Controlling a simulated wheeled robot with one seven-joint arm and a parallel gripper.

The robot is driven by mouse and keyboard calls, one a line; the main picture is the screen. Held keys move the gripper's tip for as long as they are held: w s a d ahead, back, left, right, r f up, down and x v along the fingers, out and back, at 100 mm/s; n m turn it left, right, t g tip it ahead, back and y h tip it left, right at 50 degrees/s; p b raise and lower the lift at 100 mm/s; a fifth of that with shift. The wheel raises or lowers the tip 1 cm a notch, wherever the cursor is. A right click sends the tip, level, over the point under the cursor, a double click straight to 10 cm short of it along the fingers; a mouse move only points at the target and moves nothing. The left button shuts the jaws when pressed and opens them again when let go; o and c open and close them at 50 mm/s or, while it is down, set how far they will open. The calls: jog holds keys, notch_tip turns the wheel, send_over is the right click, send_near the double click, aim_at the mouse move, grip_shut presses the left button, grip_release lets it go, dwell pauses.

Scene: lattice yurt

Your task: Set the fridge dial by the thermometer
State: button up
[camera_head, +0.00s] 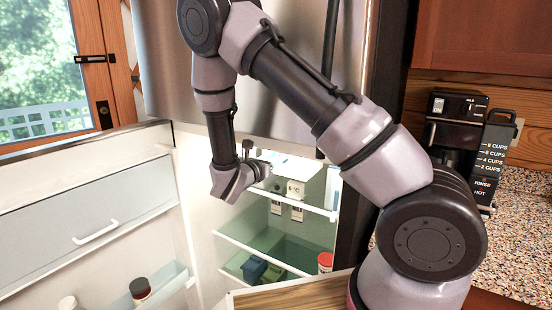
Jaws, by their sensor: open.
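The fridge (324,212) stands open, with its lit interior at the centre. A small white thermometer (294,187) inside, near the upper shelf, shows what looks like 6 °C. A small dark round shape (277,187) just left of it may be the dial; its setting is too small to read. My gripper (263,171) is open and empty at the upper left of the fridge opening. It is left of the thermometer and appears apart from it; the depth between them is hard to judge.
The open fridge door (90,205) fills the left, with bottles on its rack. White tags (297,213) hang below the thermometer. Lower shelves hold a dark blue container (254,268) and a red-lidded jar (325,262). A wooden surface (295,294) is in front; a coffee maker (457,130) stands right.

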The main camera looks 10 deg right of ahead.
grip_shut()
dwell(0.3)
jog(key=shift+s+d+f+m, duration=0.1)
jog(key=shift+s+m, duration=0.05)
jog(key=shift+m, duration=1.3)
jog(key=shift+s+d+f+m, duration=0.1)
jog(key=shift+d+m, duration=0.05)
jog(key=shift+m, duration=1.35)
jog(key=shift+s+d+f+m, duration=0.1)
jog(key=shift+s+m, duration=0.05)
jog(key=shift+m, duration=1.3)
grip_release()
